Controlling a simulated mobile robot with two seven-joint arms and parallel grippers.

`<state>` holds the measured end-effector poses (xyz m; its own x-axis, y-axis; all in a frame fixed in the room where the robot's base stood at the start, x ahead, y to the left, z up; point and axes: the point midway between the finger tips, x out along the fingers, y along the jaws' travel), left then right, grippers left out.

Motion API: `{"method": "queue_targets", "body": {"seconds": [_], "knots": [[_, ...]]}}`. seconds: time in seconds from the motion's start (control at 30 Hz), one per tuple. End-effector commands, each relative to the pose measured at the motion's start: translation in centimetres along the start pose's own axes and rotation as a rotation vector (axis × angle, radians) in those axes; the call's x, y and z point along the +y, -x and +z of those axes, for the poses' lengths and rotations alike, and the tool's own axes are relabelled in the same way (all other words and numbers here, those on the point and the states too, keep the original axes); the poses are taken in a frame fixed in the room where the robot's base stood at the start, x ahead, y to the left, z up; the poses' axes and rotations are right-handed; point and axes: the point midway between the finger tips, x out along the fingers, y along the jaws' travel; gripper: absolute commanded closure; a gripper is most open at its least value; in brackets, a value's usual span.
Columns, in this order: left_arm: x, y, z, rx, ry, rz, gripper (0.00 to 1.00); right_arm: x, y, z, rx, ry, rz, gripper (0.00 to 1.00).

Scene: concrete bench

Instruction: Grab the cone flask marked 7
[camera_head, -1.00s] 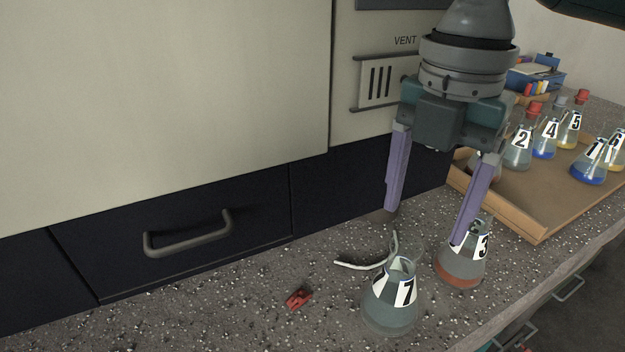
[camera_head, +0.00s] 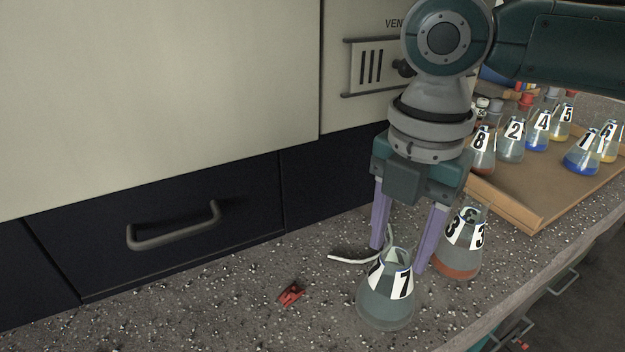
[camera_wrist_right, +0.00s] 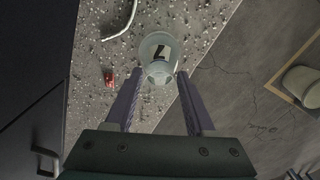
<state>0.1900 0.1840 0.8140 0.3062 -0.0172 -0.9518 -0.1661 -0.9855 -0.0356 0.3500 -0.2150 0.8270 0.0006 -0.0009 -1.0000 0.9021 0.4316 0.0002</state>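The cone flask marked 7 (camera_head: 387,296) stands upright on the speckled bench, with grey-green contents. In the right wrist view the flask (camera_wrist_right: 158,52) sits just beyond and between the fingertips. My right gripper (camera_head: 400,258) is open, pointing down, its purple fingers just behind the flask's neck in the head view. In the right wrist view the gripper (camera_wrist_right: 158,85) shows two spread fingers with nothing between their pads that I can see gripped. My left gripper is not in view.
A flask marked 3 (camera_head: 457,245) with orange liquid stands close right of the right finger. A wooden tray (camera_head: 535,205) at right holds several numbered flasks. A white curved tube (camera_head: 352,258) and a red clip (camera_head: 291,293) lie on the bench. A drawer front (camera_head: 165,240) borders the left.

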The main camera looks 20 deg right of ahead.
Motion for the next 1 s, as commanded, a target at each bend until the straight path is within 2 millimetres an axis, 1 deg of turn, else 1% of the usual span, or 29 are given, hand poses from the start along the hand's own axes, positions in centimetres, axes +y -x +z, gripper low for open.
{"method": "queue_targets", "body": {"seconds": [0.03,0.07,0.4,0.47,1.0], "knots": [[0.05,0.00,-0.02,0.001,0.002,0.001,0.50,0.01,0.02,0.01,0.000,0.000,0.000,0.52],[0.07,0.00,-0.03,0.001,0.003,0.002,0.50,0.00,0.02,0.01,0.000,0.000,0.000,0.56],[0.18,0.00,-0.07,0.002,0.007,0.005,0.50,-0.01,0.02,0.01,0.000,0.000,0.000,0.94],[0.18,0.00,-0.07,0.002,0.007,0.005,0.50,-0.01,0.02,0.01,0.000,0.000,0.000,1.00],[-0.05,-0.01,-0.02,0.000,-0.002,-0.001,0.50,-0.02,0.02,0.01,0.000,0.000,-0.001,1.00]]}}
